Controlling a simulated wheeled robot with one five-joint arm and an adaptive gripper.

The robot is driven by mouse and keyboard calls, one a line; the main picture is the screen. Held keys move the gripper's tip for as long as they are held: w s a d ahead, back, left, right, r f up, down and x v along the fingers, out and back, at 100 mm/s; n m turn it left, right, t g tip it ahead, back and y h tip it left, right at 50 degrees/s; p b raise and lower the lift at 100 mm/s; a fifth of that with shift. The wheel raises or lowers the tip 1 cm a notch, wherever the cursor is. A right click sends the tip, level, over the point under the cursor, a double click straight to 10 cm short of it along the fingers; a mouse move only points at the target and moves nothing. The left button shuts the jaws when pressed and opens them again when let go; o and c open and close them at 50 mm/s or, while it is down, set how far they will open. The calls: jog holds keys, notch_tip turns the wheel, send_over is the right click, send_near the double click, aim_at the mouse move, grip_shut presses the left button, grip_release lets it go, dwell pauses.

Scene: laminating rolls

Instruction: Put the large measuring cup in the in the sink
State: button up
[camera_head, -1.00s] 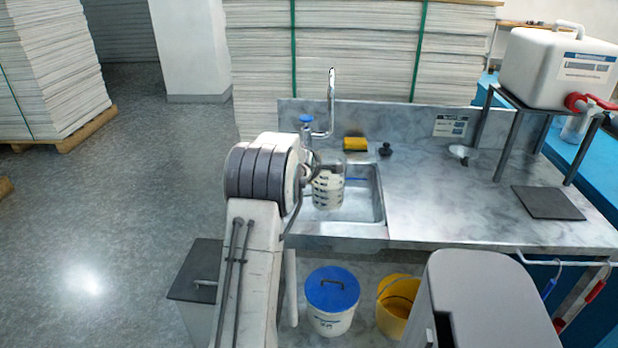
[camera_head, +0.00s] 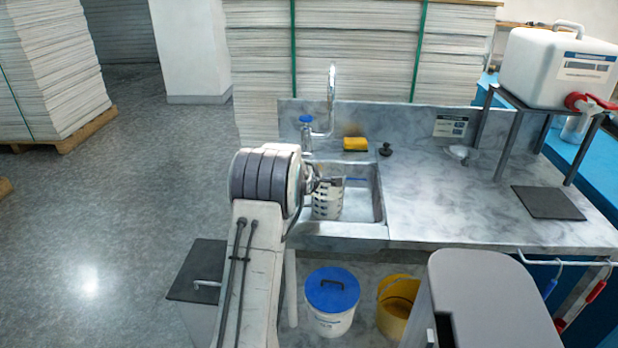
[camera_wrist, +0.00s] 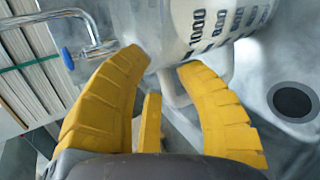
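The large measuring cup (camera_head: 327,203), clear with dark graduation marks, is in the sink basin (camera_head: 362,207) in the head view, partly hidden by my arm. In the wrist view the cup (camera_wrist: 205,22) appears just beyond the fingertips, its printed scale showing and its pale handle (camera_wrist: 173,88) between the fingers. My gripper (camera_wrist: 164,62) has its yellow fingers spread, with a gap visible around the handle, so it looks open. In the head view my gripper is mostly hidden behind my arm. Contact between cup and sink floor cannot be seen clearly.
A faucet (camera_head: 331,105) stands behind the sink, with a yellow sponge (camera_head: 355,144) and black stopper (camera_head: 385,149) on the back edge. The dark drain (camera_wrist: 292,101) shows beside the cup. The counter (camera_head: 450,205) right of the sink is largely clear.

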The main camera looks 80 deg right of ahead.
jog(key=shift+o, duration=1)
jog(key=shift+r, duration=0.1)
jog(key=b+v, duration=0.1)
jog(key=v, duration=1.1)
